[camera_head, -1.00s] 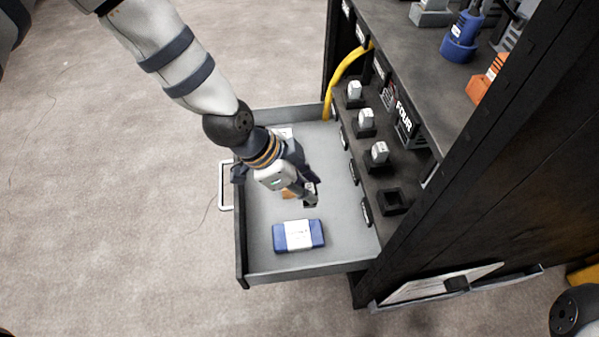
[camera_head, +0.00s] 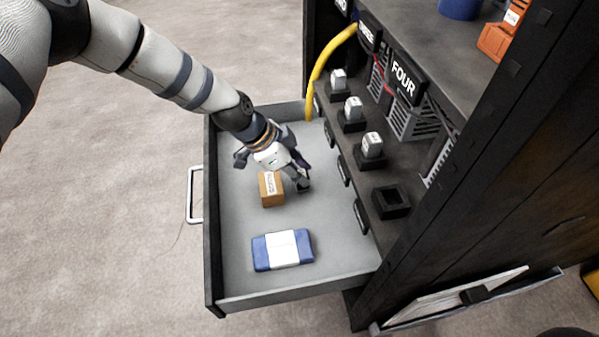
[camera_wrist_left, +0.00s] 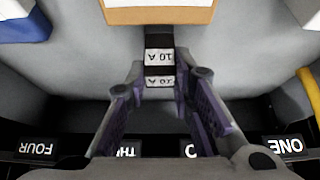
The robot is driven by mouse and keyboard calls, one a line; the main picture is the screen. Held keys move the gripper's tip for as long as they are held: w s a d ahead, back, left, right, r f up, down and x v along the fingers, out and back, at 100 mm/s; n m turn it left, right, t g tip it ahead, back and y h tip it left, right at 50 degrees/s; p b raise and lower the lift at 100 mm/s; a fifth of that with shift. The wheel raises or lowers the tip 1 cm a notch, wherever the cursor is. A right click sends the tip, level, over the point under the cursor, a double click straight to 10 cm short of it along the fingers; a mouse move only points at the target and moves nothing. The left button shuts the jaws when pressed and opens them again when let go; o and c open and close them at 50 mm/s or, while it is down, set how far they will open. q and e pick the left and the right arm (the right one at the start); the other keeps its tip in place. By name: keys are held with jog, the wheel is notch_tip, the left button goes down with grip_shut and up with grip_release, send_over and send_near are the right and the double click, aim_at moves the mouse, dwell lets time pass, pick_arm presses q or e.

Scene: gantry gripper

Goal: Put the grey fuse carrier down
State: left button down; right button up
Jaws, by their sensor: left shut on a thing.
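My left gripper (camera_head: 297,179) is inside the open drawer, with its fingers pointing down and shut on the grey fuse carrier (camera_head: 303,185). The carrier is small and dark grey. In the left wrist view the carrier (camera_wrist_left: 160,62) shows two white "10 A" labels and sits between the tips of the left gripper (camera_wrist_left: 162,75). It is low over the drawer floor, right of the brown box; I cannot tell whether it touches the floor. The fingers hide part of it. My right gripper is not in view.
The grey drawer (camera_head: 335,262) holds a brown box (camera_head: 271,189) and a blue-and-white pack (camera_head: 283,250). Bare floor lies between them and the cabinet. On the ledge, an empty black socket (camera_head: 391,203) stands near several filled ones (camera_head: 372,147). A yellow cable (camera_head: 318,75) hangs behind.

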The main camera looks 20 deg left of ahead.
pick_arm(q)
jog(key=shift+f, duration=0.2)
jog(key=c, duration=1.4)
grip_release()
jog(key=shift+r, duration=0.1)
jog(key=p+v, duration=0.4)
jog(key=v, duration=0.8)
jog(key=shift+p, duration=0.4)
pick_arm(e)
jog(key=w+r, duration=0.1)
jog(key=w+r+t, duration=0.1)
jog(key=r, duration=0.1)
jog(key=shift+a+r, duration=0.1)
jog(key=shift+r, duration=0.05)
pick_arm(q)
jog(key=shift+r, duration=0.25)
